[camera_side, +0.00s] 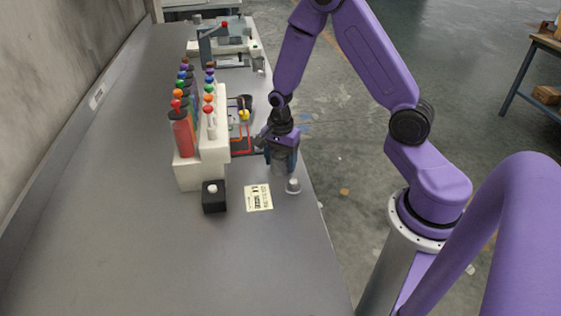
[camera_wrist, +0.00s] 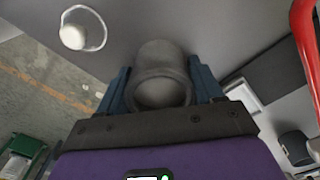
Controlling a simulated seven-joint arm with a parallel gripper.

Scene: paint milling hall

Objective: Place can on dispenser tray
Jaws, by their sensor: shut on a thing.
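My gripper (camera_side: 284,158) is low over the right edge of the bench, pointing down. In the wrist view its blue fingers (camera_wrist: 161,90) are shut on a plain grey can (camera_wrist: 162,60), one finger on each side. In the side view the can (camera_side: 281,168) is mostly hidden by the fingers, and I cannot tell whether its base touches the bench. The white dispenser (camera_side: 216,150) with coloured bottles and knobs stands left of my gripper. A dark tray-like base (camera_side: 240,146) with red and orange lines lies between them, partly hidden by the gripper.
A small pale capped object (camera_side: 293,186) stands just in front of my gripper. A printed label (camera_side: 258,198) and a black box with a white button (camera_side: 214,197) lie nearer the camera. Bench equipment (camera_side: 228,45) stands behind. The front left bench is clear.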

